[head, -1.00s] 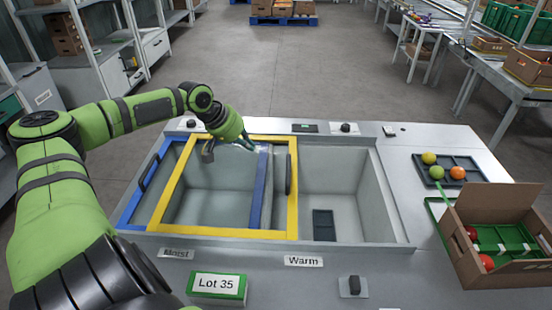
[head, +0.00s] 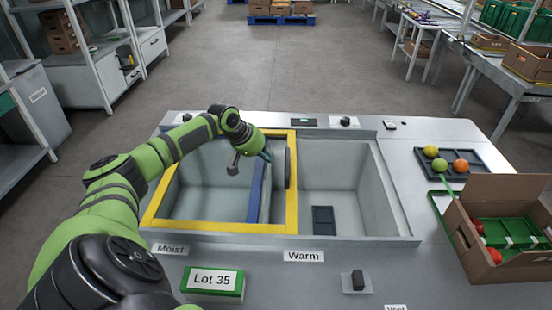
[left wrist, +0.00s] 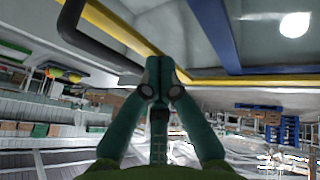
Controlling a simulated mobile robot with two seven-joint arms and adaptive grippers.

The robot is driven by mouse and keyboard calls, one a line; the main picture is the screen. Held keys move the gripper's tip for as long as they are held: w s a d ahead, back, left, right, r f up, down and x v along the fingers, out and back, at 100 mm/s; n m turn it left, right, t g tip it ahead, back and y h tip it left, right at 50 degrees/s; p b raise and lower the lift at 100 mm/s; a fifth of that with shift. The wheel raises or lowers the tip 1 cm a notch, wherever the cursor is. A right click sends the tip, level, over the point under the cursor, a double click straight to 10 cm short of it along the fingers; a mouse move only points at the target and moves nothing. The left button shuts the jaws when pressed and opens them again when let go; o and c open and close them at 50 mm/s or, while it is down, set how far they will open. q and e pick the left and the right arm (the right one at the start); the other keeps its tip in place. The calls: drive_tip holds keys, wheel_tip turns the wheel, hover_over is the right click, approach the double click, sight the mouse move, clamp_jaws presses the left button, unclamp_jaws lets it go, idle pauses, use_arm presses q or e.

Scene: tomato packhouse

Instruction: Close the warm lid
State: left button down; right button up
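The yellow-framed clear lid (head: 215,232) lies over the left, Moist side of the tub; its dark handle (head: 288,168) stands along its right bar. A blue bar (head: 257,188) of a second lid shows through it. The Warm compartment (head: 345,180) at the right is uncovered. My left gripper (head: 266,155) is just left of the handle, above the lid, apart from it as far as I can tell. In the left wrist view its fingers (left wrist: 159,72) meet with nothing seen between them, and the dark handle (left wrist: 90,38) is beside them. My right gripper is out of view.
A cardboard box (head: 500,215) with red fruit stands at the right of the counter, beside a dark tray (head: 445,170) with several fruits. A Lot 35 sign (head: 213,281) and a black knob (head: 357,281) sit at the front. The Warm opening is clear above.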

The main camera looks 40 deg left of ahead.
sight(276, 173)
use_arm(q)
drive_tip(key=shift+w+d, duration=0.75)
drive_tip(key=shift+d, duration=0.2)
drive_tip(key=shift+w+d+f, duration=0.1)
drive_tip(key=shift+w+d, duration=0.05)
drive_tip(key=shift+d, duration=0.05)
drive_tip(key=shift+w+d, duration=0.1)
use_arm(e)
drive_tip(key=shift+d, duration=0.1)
